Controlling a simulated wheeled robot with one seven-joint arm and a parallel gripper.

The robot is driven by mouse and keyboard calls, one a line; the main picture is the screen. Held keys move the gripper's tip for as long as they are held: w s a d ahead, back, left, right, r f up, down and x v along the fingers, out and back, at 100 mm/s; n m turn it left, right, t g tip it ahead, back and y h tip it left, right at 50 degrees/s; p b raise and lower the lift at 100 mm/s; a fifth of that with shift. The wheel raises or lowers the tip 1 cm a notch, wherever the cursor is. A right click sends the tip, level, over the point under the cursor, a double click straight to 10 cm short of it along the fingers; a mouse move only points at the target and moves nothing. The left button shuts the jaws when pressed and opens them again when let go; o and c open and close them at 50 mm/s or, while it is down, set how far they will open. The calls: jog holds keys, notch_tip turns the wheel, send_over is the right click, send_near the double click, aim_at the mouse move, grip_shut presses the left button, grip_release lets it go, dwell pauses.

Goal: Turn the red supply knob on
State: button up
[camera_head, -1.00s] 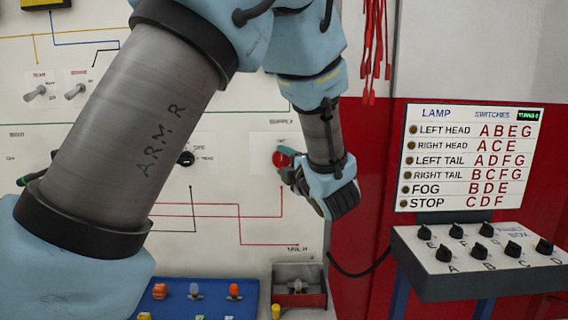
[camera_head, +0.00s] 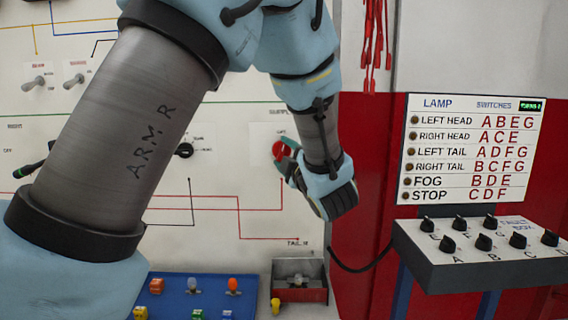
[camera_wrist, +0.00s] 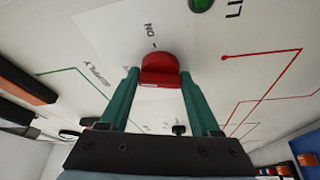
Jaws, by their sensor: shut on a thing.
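The red supply knob (camera_head: 280,150) is on the white panel, partly covered by my gripper in the head view. In the wrist view the red knob (camera_wrist: 160,69) sits between the two green fingertips, close to an "ON" label with a short tick mark. My gripper (camera_head: 287,156) reaches the knob from the right and below. In the wrist view my gripper (camera_wrist: 159,78) has a finger on each side of the knob and is shut on it. The knob's exact angle is hard to tell.
A green round part (camera_wrist: 201,4) is on the panel near the knob. A black selector knob (camera_head: 184,150) is to its left. A small metal tray (camera_head: 300,289) and a blue tray (camera_head: 174,285) are below. The fault box (camera_head: 470,250) stands to the right.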

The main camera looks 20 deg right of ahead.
jog(key=shift+a+f+m+t+h+b, duration=0.15)
jog(key=shift+m+h+b, duration=1.3)
jog(key=shift+m, duration=1.7)
jog(key=shift+f+m+t+h+b, duration=0.15)
jog(key=shift+m+h+b, duration=1.3)
jog(key=shift+m, duration=1.65)
jog(key=shift+a+m+t+h+b, duration=0.15)
jog(key=shift+m+h+b, duration=1.25)
jog(key=shift+m, duration=1.75)
jog(key=shift+w+m, duration=0.1)
jog(key=shift+m, duration=0.3)
jog(key=o, duration=1.4)
jog(key=shift+r, duration=0.1)
jog(key=b+v, duration=0.3)
jog(key=v, duration=0.8)
jog(key=shift+d, duration=0.1)
jog(key=shift+w, duration=0.1)
